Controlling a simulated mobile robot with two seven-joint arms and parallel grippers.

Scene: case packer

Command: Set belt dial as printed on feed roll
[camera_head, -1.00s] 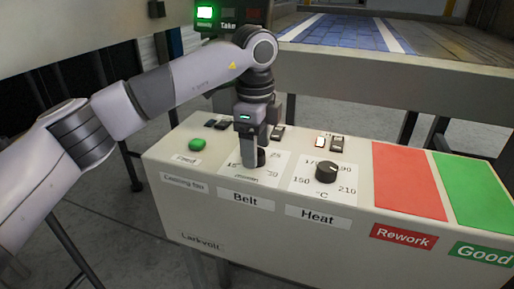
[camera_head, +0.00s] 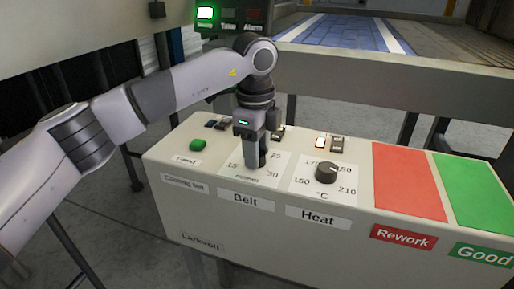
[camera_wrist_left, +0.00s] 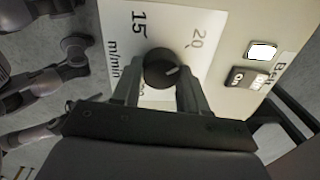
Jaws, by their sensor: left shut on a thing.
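The belt dial is a dark round knob on a white scale plate (camera_head: 280,163) above the "Belt" label (camera_head: 246,200). My left gripper (camera_head: 255,162) points down over this knob and is shut on it, hiding most of it in the head view. In the left wrist view the belt dial (camera_wrist_left: 160,68) sits between the two fingers, with a pale pointer line on its top. Printed there are "15", "20" and "m/min"; another number is partly hidden by a finger. The feed roll and its print are not identifiable. My right gripper is not in view.
The heat dial (camera_head: 326,171) stands just right, with its scale around it. Red (camera_head: 409,182) and green (camera_head: 478,190) areas lie at the right. A signal box (camera_head: 229,20) shows a lit green lamp behind.

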